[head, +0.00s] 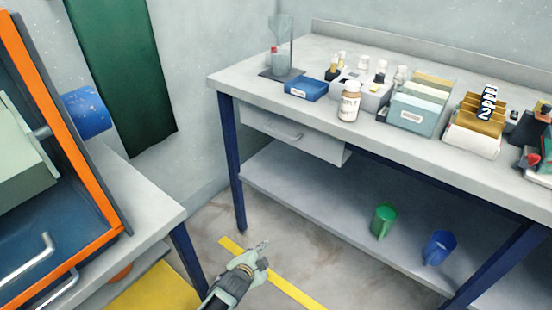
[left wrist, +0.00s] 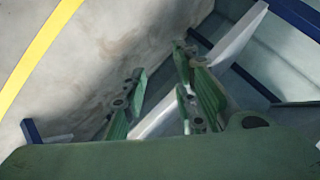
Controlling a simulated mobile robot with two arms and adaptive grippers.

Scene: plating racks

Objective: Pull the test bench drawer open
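The test bench drawer (head: 318,146) is a light grey box under the left end of the bench top (head: 245,92). Its front sits close under the top's edge, and it looks shut. A bar handle (head: 283,133) is on its front. My left gripper (head: 262,248) is low over the floor in front of the bench, below and apart from the handle. In the left wrist view its green fingers (left wrist: 158,100) are spread with nothing between them. The handle does not show there. My right gripper is not in view.
A lower shelf (head: 310,205) holds a green mug (head: 383,221) and a blue mug (head: 438,248). A blue bench leg (head: 233,165) stands left of the drawer. Bottles, a blue box (head: 306,89) and file holders crowd the top. Another table (head: 150,205) is at left.

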